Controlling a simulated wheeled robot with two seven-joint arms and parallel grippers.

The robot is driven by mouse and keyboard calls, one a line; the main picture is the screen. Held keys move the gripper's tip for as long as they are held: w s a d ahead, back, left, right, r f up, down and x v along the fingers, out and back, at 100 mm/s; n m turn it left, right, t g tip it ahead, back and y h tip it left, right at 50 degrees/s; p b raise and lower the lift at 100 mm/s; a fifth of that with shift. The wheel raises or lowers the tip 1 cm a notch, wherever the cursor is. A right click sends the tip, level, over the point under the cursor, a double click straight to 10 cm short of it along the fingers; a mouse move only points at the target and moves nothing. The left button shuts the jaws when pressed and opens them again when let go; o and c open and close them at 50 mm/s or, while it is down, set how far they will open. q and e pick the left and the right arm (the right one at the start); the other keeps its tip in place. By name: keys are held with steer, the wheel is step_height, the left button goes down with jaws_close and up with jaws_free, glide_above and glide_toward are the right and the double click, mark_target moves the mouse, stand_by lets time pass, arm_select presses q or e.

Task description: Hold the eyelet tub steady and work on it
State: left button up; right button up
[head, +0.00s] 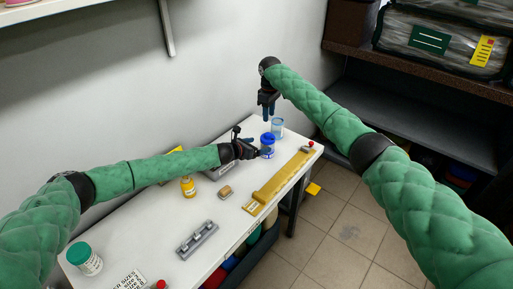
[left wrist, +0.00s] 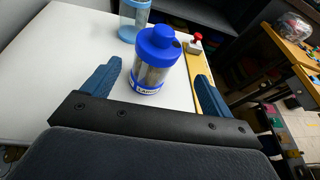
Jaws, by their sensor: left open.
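A clear tub with a blue lid and blue base band (head: 267,147), likely the eyelet tub, stands upright near the far end of the white table (head: 150,230). In the left wrist view the tub (left wrist: 157,62) shows part of a label and sits between the spread fingers of my left gripper (left wrist: 158,78). There are gaps on both sides. My left gripper (head: 256,148) reaches it from the left in the head view. My right gripper (head: 268,108) points down above and behind the tub, apart from it; its jaw opening is too small to judge.
An open clear cup with a blue rim (head: 277,128) stands just behind the tub. A yellow strip fixture (head: 280,182) with a red knob (head: 311,144) lies along the right edge. A yellow jar (head: 188,187), a grey rack (head: 197,240) and a green-lidded jar (head: 85,258) stand nearer.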

mark_target(267, 144)
arm_select(q)
steer(key=shift+w+a+f+y, duration=0.1)
steer(key=shift+w+f+y, duration=0.05)
steer(key=shift+f+y, duration=0.3)
steer(key=shift+w+f, duration=0.1)
steer(key=shift+x, duration=3.8)
steer(key=c, duration=1.1)
steer(key=shift+o, duration=0.2)
arm_select(e)
steer(key=shift+o, duration=0.2)
